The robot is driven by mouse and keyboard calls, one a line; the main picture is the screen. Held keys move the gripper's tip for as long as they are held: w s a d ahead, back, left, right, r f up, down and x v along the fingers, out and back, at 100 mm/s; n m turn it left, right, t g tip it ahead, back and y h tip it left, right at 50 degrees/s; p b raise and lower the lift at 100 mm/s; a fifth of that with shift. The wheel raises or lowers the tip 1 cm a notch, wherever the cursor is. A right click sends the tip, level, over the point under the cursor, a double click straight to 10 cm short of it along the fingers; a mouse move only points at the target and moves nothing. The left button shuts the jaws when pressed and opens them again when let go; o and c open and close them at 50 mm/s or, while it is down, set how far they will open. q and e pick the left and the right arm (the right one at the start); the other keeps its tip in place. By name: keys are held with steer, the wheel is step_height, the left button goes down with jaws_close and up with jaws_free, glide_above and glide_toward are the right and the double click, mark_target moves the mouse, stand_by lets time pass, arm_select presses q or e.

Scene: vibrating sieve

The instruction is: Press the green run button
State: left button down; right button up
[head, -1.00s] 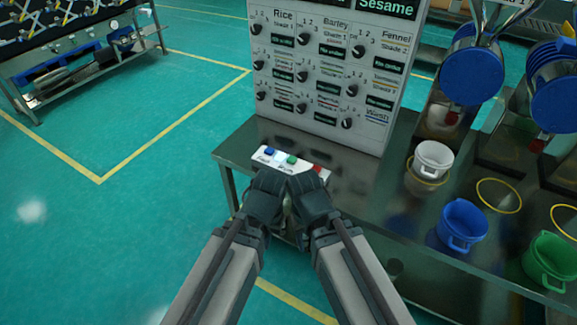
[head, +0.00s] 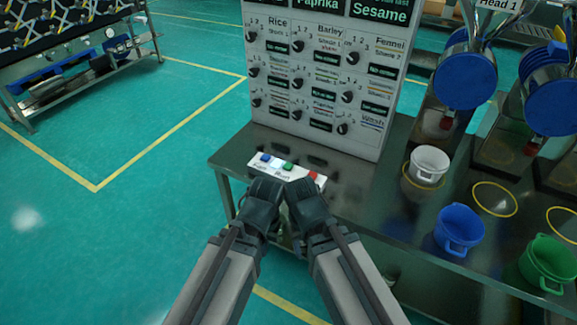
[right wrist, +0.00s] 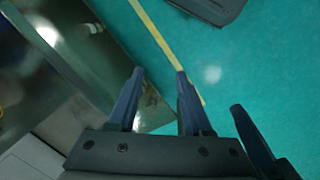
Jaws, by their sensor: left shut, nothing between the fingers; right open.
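The green button (head: 287,167) sits between a blue button (head: 266,158) and a red button (head: 313,175) on a white button strip (head: 255,166) near the table's front edge. My left gripper (head: 267,183) is shut and empty, just on the near side of the strip. My right gripper (head: 298,187) is beside it, below the green and red buttons in the head view. Its fingers stand apart with nothing between them in the right wrist view. Contact with the strip cannot be told. The fingertips hide part of the strip's near edge.
A grey panel with several black knobs (head: 300,80) stands behind the strip.

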jaws_close()
stand_by(1.6)
